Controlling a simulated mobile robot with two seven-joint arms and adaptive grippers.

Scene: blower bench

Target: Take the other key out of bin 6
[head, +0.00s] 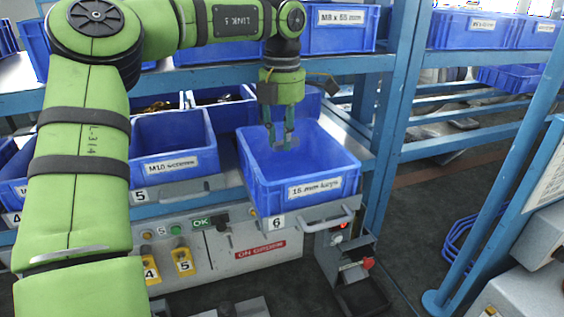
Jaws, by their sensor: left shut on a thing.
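Bin 6 (328,172) is an open blue bin labelled "16 mm keys", above a plate marked 6. My left gripper (283,142) points down into it from above. Its fingers are shut on a small grey piece, apparently a key, that is hard to make out between the fingertips. The gripper is inside the bin's outline in the head view; how high the fingertips are above the floor I cannot tell. I see no other key clearly on the bin floor. My right gripper is not in view.
A blue bin labelled "M10 screws" (172,150) stands left of bin 6, at plate 5. An upper shelf beam (345,66) with blue bins runs behind my gripper. A blue post (390,125) stands right of bin 6. Yellow tags (184,262) hang below.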

